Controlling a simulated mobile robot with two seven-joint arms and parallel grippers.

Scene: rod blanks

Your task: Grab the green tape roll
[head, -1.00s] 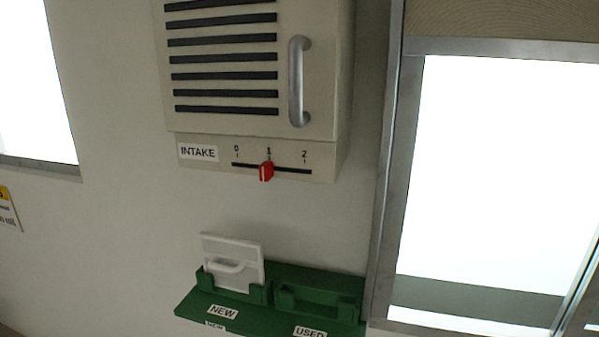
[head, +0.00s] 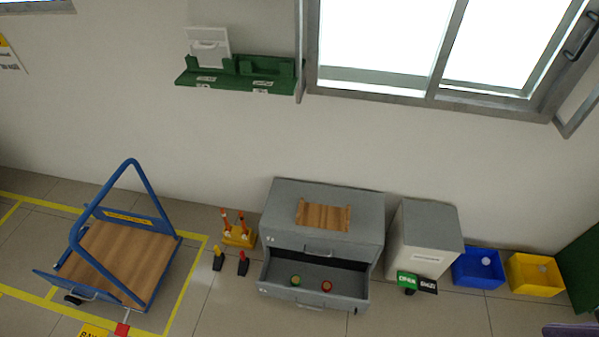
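A small green roll (head: 295,280), which looks like the green tape roll, lies in the open bottom drawer (head: 350,303) of a grey cabinet (head: 347,212) on the floor by the wall. A similar red roll (head: 326,286) lies to its right in the same drawer, apart from it. Neither of my grippers is in the head view.
A wooden tray (head: 323,216) sits on the cabinet. A blue cart (head: 125,243) stands left, with a yellow holder (head: 240,237) between. Right are a grey-lidded white box (head: 420,258), a blue bin (head: 478,277) and a yellow bin (head: 517,287). Floor before the drawer looks clear.

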